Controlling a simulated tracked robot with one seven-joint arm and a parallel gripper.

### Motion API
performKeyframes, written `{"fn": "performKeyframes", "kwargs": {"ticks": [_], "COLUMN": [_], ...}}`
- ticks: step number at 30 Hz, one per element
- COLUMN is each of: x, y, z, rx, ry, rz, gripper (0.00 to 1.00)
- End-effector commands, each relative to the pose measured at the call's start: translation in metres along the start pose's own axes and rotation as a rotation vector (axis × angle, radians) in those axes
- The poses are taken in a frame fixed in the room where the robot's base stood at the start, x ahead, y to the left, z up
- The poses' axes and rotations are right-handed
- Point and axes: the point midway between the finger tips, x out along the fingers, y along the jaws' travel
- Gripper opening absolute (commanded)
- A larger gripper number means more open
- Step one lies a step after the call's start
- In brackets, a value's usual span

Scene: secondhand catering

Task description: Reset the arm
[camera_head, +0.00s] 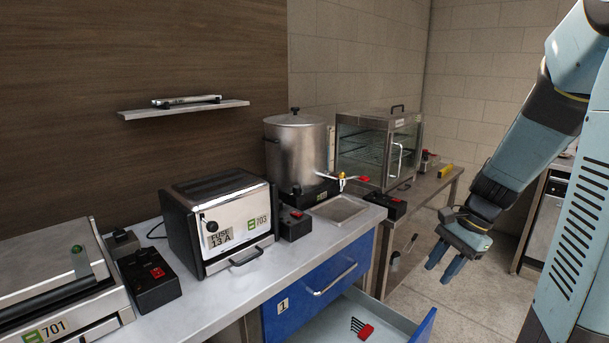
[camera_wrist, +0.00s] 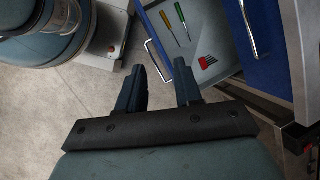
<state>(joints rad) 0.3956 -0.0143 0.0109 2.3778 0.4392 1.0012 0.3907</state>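My gripper (camera_head: 443,268) hangs at the end of my blue-grey arm on the right of the head view, pointing down over the floor. It is to the right of the open blue drawer (camera_head: 427,326) and apart from it. In the wrist view my gripper (camera_wrist: 160,78) shows two dark fingers with a clear gap between them and nothing held. The drawer's handle (camera_wrist: 158,62) lies just beyond the fingers in that picture; I cannot tell the height between them.
The open drawer holds a red piece with black prongs (camera_head: 362,328) and two screwdrivers (camera_wrist: 176,25). A toaster oven (camera_head: 222,222), an urn (camera_head: 296,150) and a hot plate grill (camera_head: 50,275) stand on the counter. A glass cabinet (camera_head: 380,145) stands behind. Floor right of the drawer is clear.

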Motion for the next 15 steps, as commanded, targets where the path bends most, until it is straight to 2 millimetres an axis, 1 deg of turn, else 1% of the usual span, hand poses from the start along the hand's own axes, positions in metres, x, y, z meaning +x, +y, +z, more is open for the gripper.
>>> {"fn": "performKeyframes", "kwargs": {"ticks": [1,3,10,15], "x": [-0.008,-0.017,-0.043,-0.062], "y": [-0.001,-0.001,0.003,0.010], "z": [0.011,0.023,0.061,0.088], "rx": [-0.060,-0.140,-0.400,-0.587], "ry": [0.034,0.076,0.217,0.324], "rz": [0.002,0.009,0.030,0.046], "gripper": [0.35,0.35,0.35,0.35]}}
